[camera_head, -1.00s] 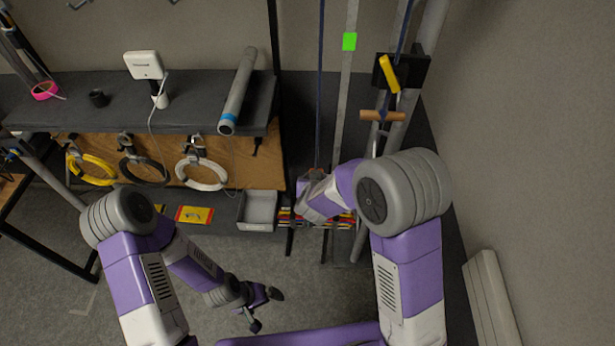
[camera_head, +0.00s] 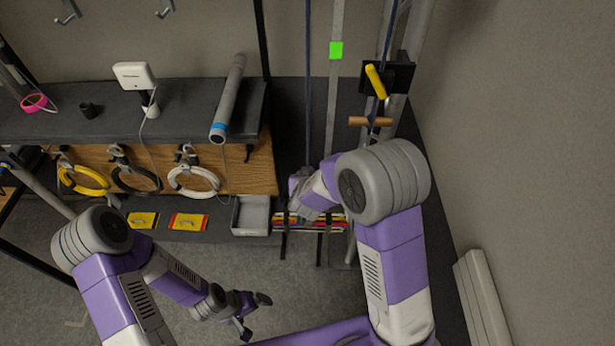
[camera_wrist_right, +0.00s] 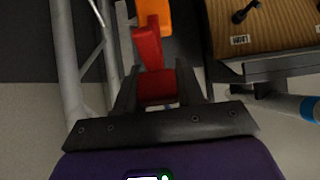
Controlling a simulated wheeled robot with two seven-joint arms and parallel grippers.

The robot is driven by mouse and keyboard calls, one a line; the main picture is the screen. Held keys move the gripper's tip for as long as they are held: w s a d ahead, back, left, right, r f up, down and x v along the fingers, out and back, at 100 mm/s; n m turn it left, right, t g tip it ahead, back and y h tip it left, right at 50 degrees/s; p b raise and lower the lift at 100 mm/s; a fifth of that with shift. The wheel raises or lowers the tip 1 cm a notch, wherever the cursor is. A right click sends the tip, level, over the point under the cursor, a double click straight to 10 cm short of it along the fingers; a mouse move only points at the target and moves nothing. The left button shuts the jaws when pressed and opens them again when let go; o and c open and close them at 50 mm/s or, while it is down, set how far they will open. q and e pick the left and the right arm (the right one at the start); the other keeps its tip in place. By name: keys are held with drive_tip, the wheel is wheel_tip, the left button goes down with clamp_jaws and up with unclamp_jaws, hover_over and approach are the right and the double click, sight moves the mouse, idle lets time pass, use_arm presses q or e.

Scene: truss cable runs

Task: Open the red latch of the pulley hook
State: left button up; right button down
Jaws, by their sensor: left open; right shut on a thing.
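In the right wrist view, a red piece (camera_wrist_right: 147,48), which looks like the latch, stands against an orange body (camera_wrist_right: 154,14) at the top edge. Its lower red part sits between the fingers of my right gripper (camera_wrist_right: 158,82), which is shut on it. Whether the latch is open or closed I cannot tell. In the head view my right wrist hides the hook and the right gripper's fingers, below a dark blue rope (camera_head: 308,90). My left gripper (camera_head: 253,316) is open and empty, low over the floor and away from the hook.
A dark shelf (camera_head: 185,115) stands left of the rope, with cable coils (camera_head: 193,181) hanging below it. A grey bin (camera_head: 252,215) lies near my right wrist. Floor around my left gripper is clear.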

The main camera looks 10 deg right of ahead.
drive_tip(key=shift+f, duration=0.1)
idle(0.5)
drive_tip(key=c, duration=0.9)
unclamp_jaws()
drive_tip(key=shift+c, duration=0.2)
drive_tip(key=shift+o, duration=0.9)
drive_tip(key=shift+w+f, duration=0.15)
drive_tip(key=shift+w, duration=0.05)
drive_tip(key=p+v, duration=0.1)
drive_tip(key=v, duration=0.6)
drive_tip(key=shift+s+r, duration=0.25)
